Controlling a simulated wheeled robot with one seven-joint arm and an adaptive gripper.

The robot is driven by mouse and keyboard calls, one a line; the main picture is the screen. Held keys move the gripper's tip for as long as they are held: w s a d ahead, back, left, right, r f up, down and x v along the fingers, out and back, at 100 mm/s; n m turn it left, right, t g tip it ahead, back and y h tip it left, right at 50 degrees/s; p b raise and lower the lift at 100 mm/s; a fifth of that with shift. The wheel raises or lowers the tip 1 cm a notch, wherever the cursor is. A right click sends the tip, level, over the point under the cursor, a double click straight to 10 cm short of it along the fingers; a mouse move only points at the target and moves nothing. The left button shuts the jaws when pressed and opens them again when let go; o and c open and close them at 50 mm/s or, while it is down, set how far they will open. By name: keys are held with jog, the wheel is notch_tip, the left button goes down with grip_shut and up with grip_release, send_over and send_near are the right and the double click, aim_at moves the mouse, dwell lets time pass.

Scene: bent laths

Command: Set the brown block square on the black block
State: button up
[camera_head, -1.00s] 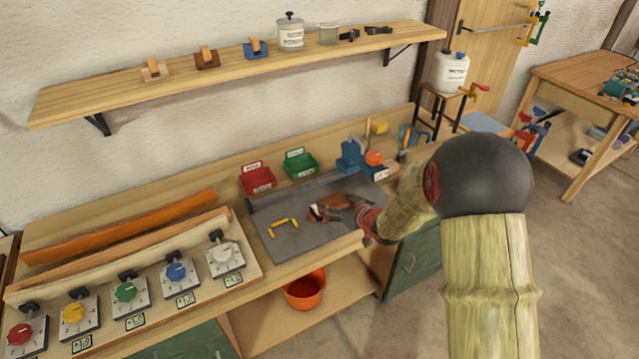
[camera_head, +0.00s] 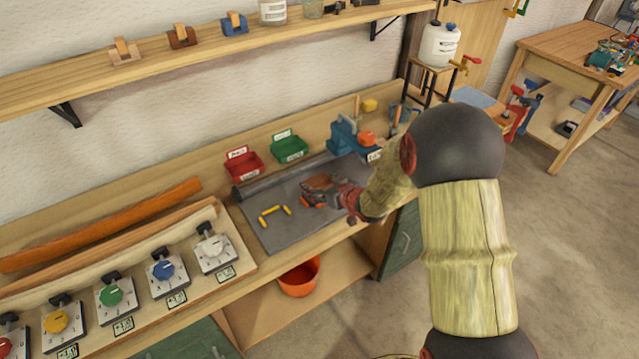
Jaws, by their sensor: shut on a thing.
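My gripper (camera_head: 318,198) is low over the dark grey mat on the workbench, reaching in from the right. It is shut on a brown piece (camera_head: 320,182), which I take to be the brown block; it shows just behind and above the fingers. The fingers and wrist hide part of it, and I cannot tell whether it touches anything below. I cannot make out the black block apart from the dark gripper parts.
The grey mat (camera_head: 285,235) also holds yellow pieces (camera_head: 272,213). Red (camera_head: 243,168) and green (camera_head: 289,149) bins stand behind it, with a blue vise (camera_head: 345,137) at back right. A panel of coloured knobs (camera_head: 163,270) lies left. An orange bucket (camera_head: 299,278) sits below.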

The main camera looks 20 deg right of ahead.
jog(key=shift+f+b, duration=0.4)
jog(key=shift+f, duration=0.1)
dwell(0.4)
jog(key=o, duration=1.3)
jog(key=shift+c, duration=0.2)
jog(key=shift+s, duration=0.1)
